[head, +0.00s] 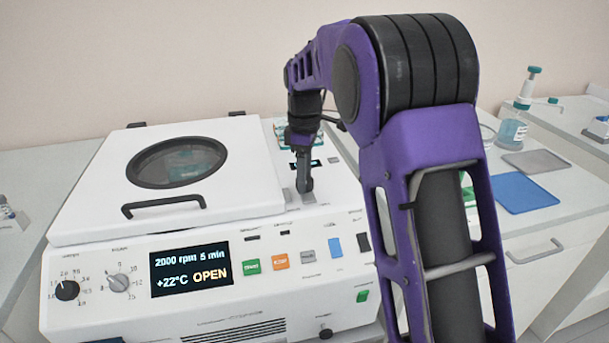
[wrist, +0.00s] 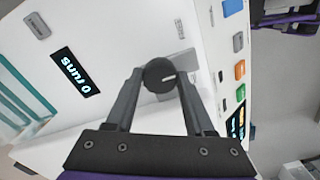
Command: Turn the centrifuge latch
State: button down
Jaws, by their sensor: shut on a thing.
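The white centrifuge (head: 110,285) stands on the bench with its lid (head: 240,150) lying flat; its display (head: 190,268) reads 2000 rpm, 5 min, +22°C, OPEN. The latch, a round dark knob with a pale line (wrist: 160,75), sits on the top face to the right of the lid, beside a grey plate (wrist: 186,58). My gripper (head: 304,185) reaches down onto it from above; in the wrist view its two fingers (wrist: 160,84) are shut on the knob from both sides. In the head view the fingers hide most of the knob.
Front-panel buttons include a green one (head: 251,267) and an orange one (head: 281,261). A "0 runs" display (wrist: 76,72) lies near the knob. At right, a blue mat (head: 525,193), grey mat (head: 536,161) and dispenser bottle (head: 513,128) stand on the bench.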

jog(key=shift+r, duration=0.1)
jog(key=m+p, duration=0.3)
jog(key=shift+r+m, duration=0.1)
jog(key=shift+m, duration=0.3)
jog(key=m+p, duration=0.3)
jog(key=m, duration=0.2)
jog(key=m+p, duration=0.1)
jog(key=m, duration=0.3)
jog(key=shift+m+p, duration=1)
jog(key=shift+m, duration=1.4)
jog(key=shift+c, duration=1.3)
grip_release()
